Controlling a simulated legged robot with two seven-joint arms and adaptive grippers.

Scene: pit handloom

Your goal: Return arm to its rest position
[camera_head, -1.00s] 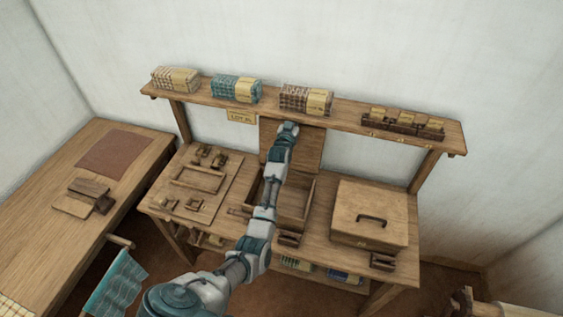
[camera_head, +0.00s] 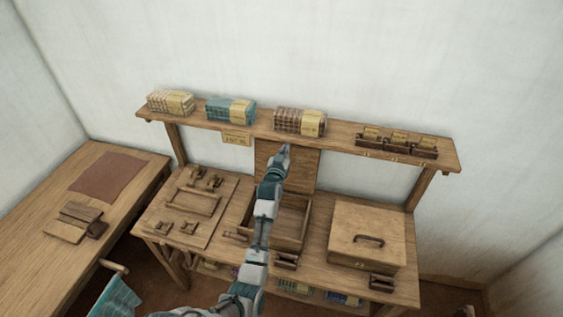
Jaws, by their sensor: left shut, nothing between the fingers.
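My left arm reaches up from the bottom of the head view over the wooden workbench (camera_head: 318,262). My left gripper (camera_head: 286,149) is at the far end of the arm, in front of the raised lid (camera_head: 301,172) of an open wooden box (camera_head: 292,220). The gripper is small in the view and shut, with nothing held. The arm hides part of the open box. My right gripper is not in view.
A shelf (camera_head: 345,137) above the bench holds wrapped cloth bundles (camera_head: 300,121) and small labelled boxes (camera_head: 397,143). A closed box (camera_head: 366,236) with a handle stands right. A fitted wooden board (camera_head: 195,205) lies left. A side table (camera_head: 40,235) stands far left.

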